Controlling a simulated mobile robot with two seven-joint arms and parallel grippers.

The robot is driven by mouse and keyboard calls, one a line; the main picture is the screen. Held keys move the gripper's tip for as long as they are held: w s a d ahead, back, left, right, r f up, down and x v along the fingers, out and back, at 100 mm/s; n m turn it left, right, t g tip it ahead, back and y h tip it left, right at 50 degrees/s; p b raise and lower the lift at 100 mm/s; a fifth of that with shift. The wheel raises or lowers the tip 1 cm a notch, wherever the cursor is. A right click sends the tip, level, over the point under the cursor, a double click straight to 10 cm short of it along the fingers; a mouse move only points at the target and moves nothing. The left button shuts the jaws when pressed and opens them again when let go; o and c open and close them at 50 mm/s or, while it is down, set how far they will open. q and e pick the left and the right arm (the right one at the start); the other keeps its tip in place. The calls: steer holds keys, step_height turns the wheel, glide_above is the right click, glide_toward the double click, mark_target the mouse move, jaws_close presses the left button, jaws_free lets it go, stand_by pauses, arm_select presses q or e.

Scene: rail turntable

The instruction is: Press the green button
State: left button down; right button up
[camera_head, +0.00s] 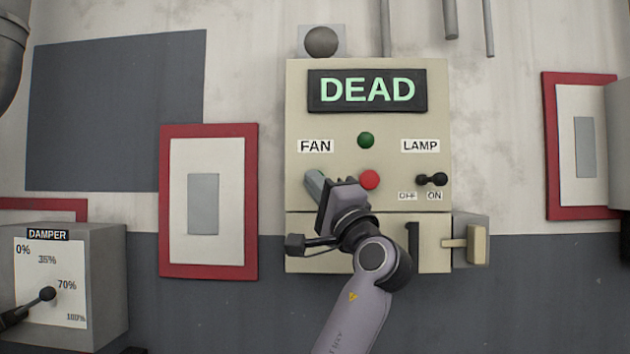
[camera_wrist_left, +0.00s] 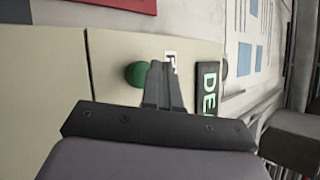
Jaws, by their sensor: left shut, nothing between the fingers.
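A greenish protruding piece (camera_head: 314,183) sits under the FAN label, partly behind my left gripper (camera_head: 340,195). The left wrist view shows a rounded green piece (camera_wrist_left: 135,74) beside the shut, empty fingers of the left gripper (camera_wrist_left: 163,68), next to the partly hidden FAN label. The gripper is in front of the panel's lower left; I cannot tell whether it touches anything. My right gripper is not in view.
The panel's display (camera_head: 367,90) reads DEAD. A black lamp switch (camera_head: 432,180) is at right, a lever box (camera_head: 480,240) beside the panel. A damper box (camera_head: 105,290) stands at lower left. Red-framed plates (camera_head: 165,200) flank the panel.

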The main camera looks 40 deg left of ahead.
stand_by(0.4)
arm_select(q)
steer(key=shift+w+a, duration=0.3)
steer(key=shift+w, duration=0.05)
steer(key=shift+w+a, duration=0.25)
steer(key=shift+w, duration=0.05)
stand_by(0.7)
steer(key=shift+s+d, duration=0.1)
stand_by(0.3)
steer(key=shift+s+d, duration=0.45)
steer(key=shift+s, duration=0.05)
steer(key=s+d, duration=0.1)
steer(key=s, duration=0.1)
steer(key=s+d+b, duration=0.1)
steer(key=s+d, duration=0.1)
steer(key=shift+d+b, duration=0.1)
steer(key=shift+b, duration=0.2)
